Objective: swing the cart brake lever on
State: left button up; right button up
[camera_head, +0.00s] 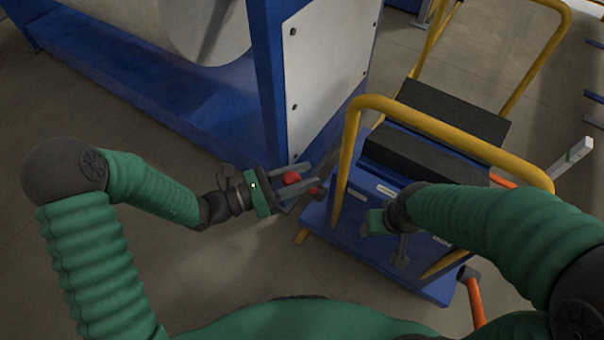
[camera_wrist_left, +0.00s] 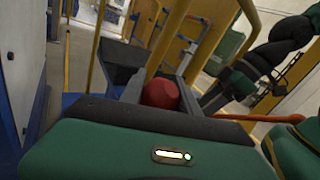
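A red ball knob (camera_head: 291,177) sits between the two grey fingers of my left gripper (camera_head: 297,183), beside the front left corner of the blue cart (camera_head: 330,228). In the left wrist view the red knob (camera_wrist_left: 160,93) is close to the palm, with a finger on either side. Whether the fingers press on it I cannot tell. A second small red spot shows by the lower finger. The lever's shaft is mostly hidden by the gripper. My right gripper (camera_head: 387,222) hangs over the cart's near side; its fingers are partly hidden.
The cart has yellow rails (camera_head: 425,118) and black blocks (camera_head: 452,112) on top. An orange handle (camera_head: 475,300) stands at its near right; a grey-tipped orange lever (camera_head: 572,158) sticks out at the right. A blue and white machine (camera_head: 325,65) stands close behind my left gripper. Floor at left is clear.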

pick_arm(q)
jog(key=shift+w+d, duration=0.1)
grip_shut()
jog(key=shift+f, duration=0.15)
jog(key=s+a+f+m+h+b, duration=0.6)
jog(key=s+f+b, duration=0.5)
jog(key=f, duration=0.3)
jog(key=shift+a+g+h, duration=0.3)
jog(key=shift+a+g, duration=0.1)
jog(key=shift+a, duration=0.5)
